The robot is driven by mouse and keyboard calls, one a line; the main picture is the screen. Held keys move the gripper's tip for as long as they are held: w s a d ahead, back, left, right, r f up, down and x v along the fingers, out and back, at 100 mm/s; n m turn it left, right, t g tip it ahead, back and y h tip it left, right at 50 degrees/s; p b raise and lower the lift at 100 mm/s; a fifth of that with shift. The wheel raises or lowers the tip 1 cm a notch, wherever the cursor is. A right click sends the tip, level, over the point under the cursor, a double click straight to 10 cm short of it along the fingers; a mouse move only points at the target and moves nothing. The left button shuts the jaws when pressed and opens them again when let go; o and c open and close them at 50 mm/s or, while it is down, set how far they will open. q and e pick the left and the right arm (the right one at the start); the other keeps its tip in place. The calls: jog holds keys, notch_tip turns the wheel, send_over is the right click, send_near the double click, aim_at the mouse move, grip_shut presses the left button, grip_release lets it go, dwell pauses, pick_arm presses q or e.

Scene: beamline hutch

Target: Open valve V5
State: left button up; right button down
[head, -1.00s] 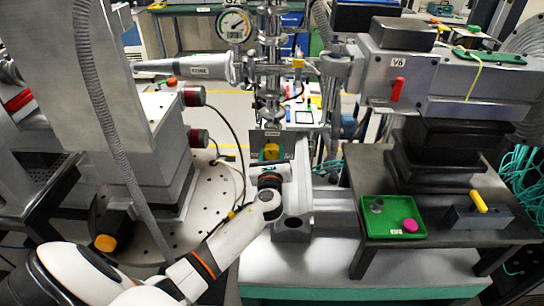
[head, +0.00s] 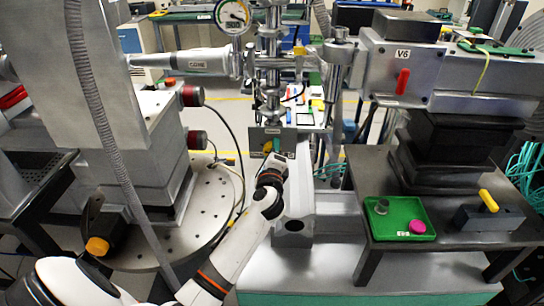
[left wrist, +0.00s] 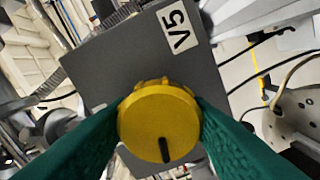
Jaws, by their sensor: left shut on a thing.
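Valve V5 is a round yellow knob with a black pointer mark (left wrist: 160,122) on a dark grey box (left wrist: 110,70) that carries a "V5" label (left wrist: 176,27). In the left wrist view the pointer mark is toward the bottom of the knob. My left gripper (left wrist: 160,112) is shut on the knob, with a green finger on each side of it. In the head view the left gripper (head: 272,146) reaches up to the box (head: 287,136) at mid-picture, and the knob (head: 266,147) is partly hidden by a finger. My right gripper is not in view.
A pressure gauge (head: 232,14) and metal column stand behind the valve. A red handle (head: 403,82) labelled V6 is on the unit at right. A green tray (head: 381,234) sits on the dark table. A round perforated plate (head: 215,215) lies left of my arm.

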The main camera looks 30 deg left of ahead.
pick_arm(q)
jog(key=n+b, duration=0.1)
jog(key=n, duration=0.1)
jog(key=n+b, duration=0.1)
jog(key=n, duration=0.1)
jog(key=shift+f+n, duration=0.2)
jog(key=shift+n, duration=0.1)
jog(key=shift+r+n+b, duration=0.1)
jog(key=shift+n+b, duration=0.5)
jog(key=shift+n, duration=1.3)
jog(key=o, duration=1)
jog(key=b+v, duration=0.1)
jog(key=v, duration=1.1)
jog(key=shift+d+b, duration=0.1)
jog(key=shift+b, duration=0.2)
